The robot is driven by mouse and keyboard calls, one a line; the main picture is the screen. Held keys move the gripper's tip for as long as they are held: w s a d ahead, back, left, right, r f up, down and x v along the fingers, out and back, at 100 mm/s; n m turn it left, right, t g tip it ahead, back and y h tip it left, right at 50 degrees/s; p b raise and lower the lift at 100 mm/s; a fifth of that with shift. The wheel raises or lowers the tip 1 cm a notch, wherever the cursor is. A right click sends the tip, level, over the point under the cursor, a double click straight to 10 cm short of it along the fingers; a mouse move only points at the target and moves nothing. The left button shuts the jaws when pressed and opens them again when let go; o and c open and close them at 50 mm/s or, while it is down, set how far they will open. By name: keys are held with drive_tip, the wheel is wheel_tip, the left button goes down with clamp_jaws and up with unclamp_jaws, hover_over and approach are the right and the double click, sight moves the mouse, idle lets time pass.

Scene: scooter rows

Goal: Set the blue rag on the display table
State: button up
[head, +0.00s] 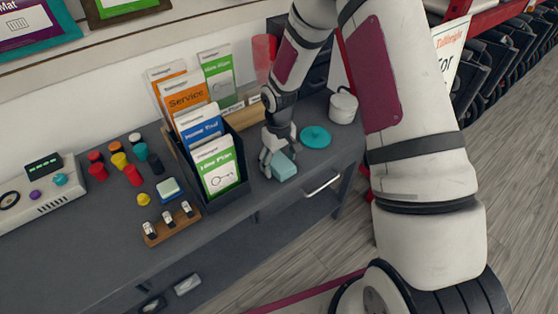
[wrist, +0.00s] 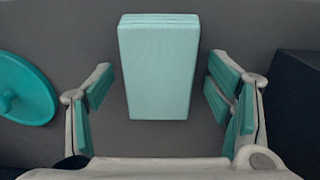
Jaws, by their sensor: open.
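A pale blue-teal folded block, which looks like the blue rag (head: 285,168), lies on a grey counter top (head: 240,208) near its front edge. In the wrist view the rag (wrist: 158,68) is a smooth rectangle lying between and a little beyond the finger pads. My gripper (head: 274,160) is over the rag from above, with its fingers apart. In the wrist view my gripper (wrist: 160,95) shows a clear gap between each finger and the rag. I cannot tell whether this grey counter is the display table.
A teal disc (head: 315,137) and a white lidded pot (head: 343,106) stand right of the gripper. A black brochure holder (head: 231,195) stands close on its left. Knobs, a small wooden rack (head: 171,224) and a control box (head: 42,190) are farther left. A drawer handle (head: 322,185) juts from the front.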

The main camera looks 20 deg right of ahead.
wheel_tip(320, 180, up, 12)
wheel_tip(320, 180, up, 12)
drive_tip(key=m, duration=0.1)
hover_over(279, 161)
drive_tip(key=s+d, duration=0.1)
drive_tip(key=s, duration=0.6)
drive_tip(key=s+r+m+t, duration=0.1)
drive_tip(key=s+r, duration=0.4)
drive_tip(key=s, duration=0.7)
drive_tip(key=s+r+m+t, duration=0.1)
drive_tip(key=s+r, duration=0.4)
drive_tip(key=s, duration=0.8)
drive_tip(key=shift+a+m+t+p, duration=0.3)
drive_tip(key=shift+a+t+p, duration=0.05)
drive_tip(key=shift+t, duration=0.15)
drive_tip(key=shift+r, duration=0.1)
